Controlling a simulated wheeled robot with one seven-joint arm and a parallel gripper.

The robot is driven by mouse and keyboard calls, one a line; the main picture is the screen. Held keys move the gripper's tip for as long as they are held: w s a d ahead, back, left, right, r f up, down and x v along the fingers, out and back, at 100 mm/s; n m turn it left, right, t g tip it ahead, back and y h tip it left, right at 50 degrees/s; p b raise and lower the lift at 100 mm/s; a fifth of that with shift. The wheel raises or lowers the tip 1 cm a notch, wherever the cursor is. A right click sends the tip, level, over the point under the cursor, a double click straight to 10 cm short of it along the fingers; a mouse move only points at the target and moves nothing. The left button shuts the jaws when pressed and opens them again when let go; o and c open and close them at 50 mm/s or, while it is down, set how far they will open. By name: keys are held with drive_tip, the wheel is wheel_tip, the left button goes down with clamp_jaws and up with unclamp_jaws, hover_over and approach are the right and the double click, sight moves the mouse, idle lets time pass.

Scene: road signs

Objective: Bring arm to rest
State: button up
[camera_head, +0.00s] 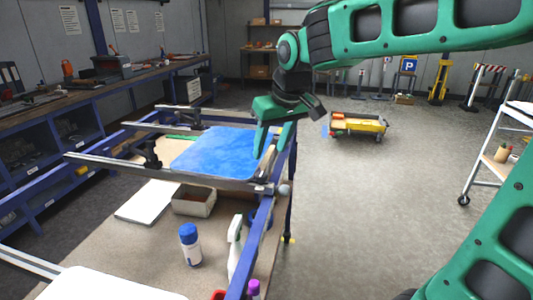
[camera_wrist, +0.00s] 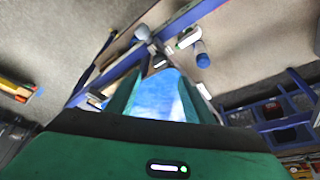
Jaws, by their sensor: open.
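My green arm reaches in from the upper right in the head view. My gripper (camera_head: 263,150) hangs over the right edge of a blue panel (camera_head: 212,152), fingers pointing down. In the wrist view the fingers of my gripper (camera_wrist: 163,85) are spread apart, and the blue panel (camera_wrist: 158,102) shows between them with nothing visibly held. The panel lies flat on the metal rails of a blue-framed work table (camera_head: 263,225). Whether the fingertips touch the panel I cannot tell.
A spray bottle (camera_head: 235,245), a white bottle with a blue cap (camera_head: 190,246) and an open box (camera_head: 194,200) stand on the table's lower board. A yellow cart (camera_head: 358,124) stands on the floor behind. The floor (camera_head: 400,190) right of the table is clear.

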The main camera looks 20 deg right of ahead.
idle(0.4)
drive_tip(key=s+d+f+m+g+h, duration=0.15)
drive_tip(key=s+d+f+m, duration=0.3)
drive_tip(key=s+d, duration=0.7)
drive_tip(key=s+d+f+m+g, duration=0.1)
drive_tip(key=s+f, duration=0.3)
drive_tip(key=s, duration=0.4)
drive_tip(key=s+d+f+m+g, duration=0.2)
drive_tip(key=s+d+f+m, duration=0.1)
drive_tip(key=s, duration=0.6)
drive_tip(key=shift+d+f+y, duration=0.4)
drive_tip(key=shift+d+y, duration=0.05)
drive_tip(key=shift+d, duration=0.25)
drive_tip(key=shift+w, duration=0.1)
drive_tip(key=shift+w+f, duration=0.25)
drive_tip(key=shift+w, duration=0.35)
